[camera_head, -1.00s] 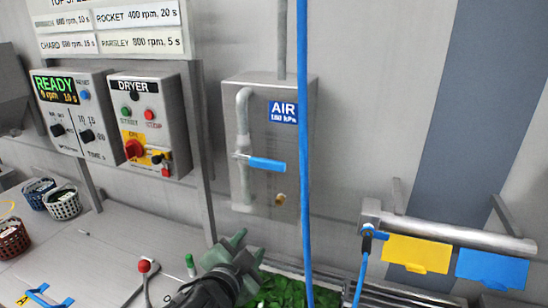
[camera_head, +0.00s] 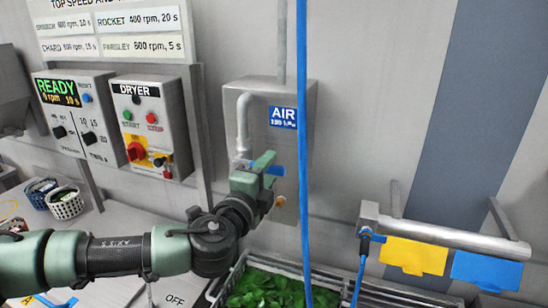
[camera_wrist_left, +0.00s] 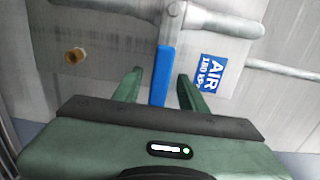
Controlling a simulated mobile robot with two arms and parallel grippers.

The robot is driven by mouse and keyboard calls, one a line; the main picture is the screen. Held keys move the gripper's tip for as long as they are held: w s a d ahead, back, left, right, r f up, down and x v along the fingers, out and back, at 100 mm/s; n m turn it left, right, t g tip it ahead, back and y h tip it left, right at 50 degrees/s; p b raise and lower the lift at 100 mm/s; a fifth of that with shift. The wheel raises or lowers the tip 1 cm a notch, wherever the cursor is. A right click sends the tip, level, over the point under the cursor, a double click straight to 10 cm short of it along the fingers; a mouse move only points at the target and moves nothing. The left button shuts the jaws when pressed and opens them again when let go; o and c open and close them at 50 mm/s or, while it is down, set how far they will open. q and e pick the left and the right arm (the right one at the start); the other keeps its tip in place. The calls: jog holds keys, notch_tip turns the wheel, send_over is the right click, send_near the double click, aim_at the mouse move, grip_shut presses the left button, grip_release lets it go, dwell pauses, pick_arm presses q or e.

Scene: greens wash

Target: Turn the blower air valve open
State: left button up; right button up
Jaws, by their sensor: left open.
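The blower air valve has a blue lever handle (camera_wrist_left: 162,75) on a grey pipe (camera_head: 243,122), mounted on a metal box with a blue AIR label (camera_head: 283,117). In the head view only part of the blue handle (camera_head: 275,170) shows beside my left gripper (camera_head: 264,170). In the left wrist view my left gripper (camera_wrist_left: 158,86) is open, with one finger on each side of the handle. I cannot tell whether either finger touches it. The handle sticks out sideways from the vertical pipe in the head view. My right gripper is not in view.
A blue hose (camera_head: 303,200) hangs in front of the box, just right of my gripper. Dryer (camera_head: 150,120) and READY (camera_head: 75,115) control boxes stand left. A tub of greens (camera_head: 262,288) is below. A rail (camera_head: 450,234) holds yellow and blue flags at right.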

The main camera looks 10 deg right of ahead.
pick_arm(q)
jog(key=p+x, duration=0.1)
jog(key=x, duration=0.3)
grip_shut()
dwell(1.4)
